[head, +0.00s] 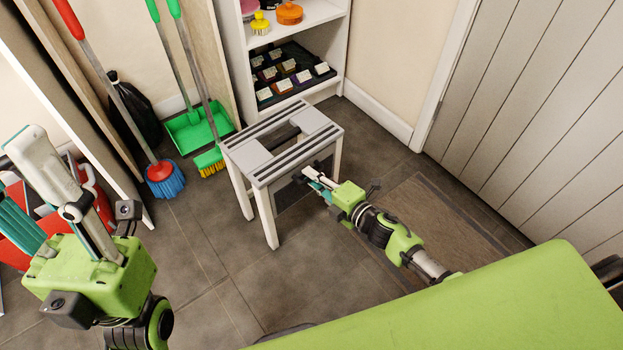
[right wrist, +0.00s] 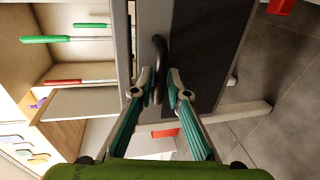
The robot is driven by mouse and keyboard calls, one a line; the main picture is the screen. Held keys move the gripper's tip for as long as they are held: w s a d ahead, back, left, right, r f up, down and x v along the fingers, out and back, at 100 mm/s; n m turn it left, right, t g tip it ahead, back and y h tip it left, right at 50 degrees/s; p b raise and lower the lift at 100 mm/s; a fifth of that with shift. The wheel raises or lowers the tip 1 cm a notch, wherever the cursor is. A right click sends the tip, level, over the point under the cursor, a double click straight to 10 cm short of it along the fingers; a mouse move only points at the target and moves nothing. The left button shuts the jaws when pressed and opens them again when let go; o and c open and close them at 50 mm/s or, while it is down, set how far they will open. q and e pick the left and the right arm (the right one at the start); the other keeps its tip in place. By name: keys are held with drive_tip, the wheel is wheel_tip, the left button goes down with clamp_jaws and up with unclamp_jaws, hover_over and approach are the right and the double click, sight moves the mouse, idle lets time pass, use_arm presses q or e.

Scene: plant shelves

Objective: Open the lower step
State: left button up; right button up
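A small step stool (head: 262,164) with white legs and a grey top with dark strips stands on the floor in the head view. Its lower step is a dark panel (head: 291,196) below the top's front edge, upright or steeply tilted. In the right wrist view this dark panel (right wrist: 205,45) carries a dark curved handle (right wrist: 159,50). My right gripper (head: 314,177) is at the stool's front. My left gripper (head: 22,190) is raised at the left, apart from the stool, fingers spread and empty.
A blue-bristled broom (head: 165,180), a green dustpan (head: 196,128) and a black bag (head: 134,108) are left of the stool. A white shelf unit (head: 238,60) stands behind it. A brown mat (head: 430,235) lies at right, before a grey door (head: 540,100). Floor in front of the stool is clear.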

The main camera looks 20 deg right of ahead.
drive_tip(key=shift+w+a, duration=0.15)
drive_tip(key=shift+w, duration=0.15)
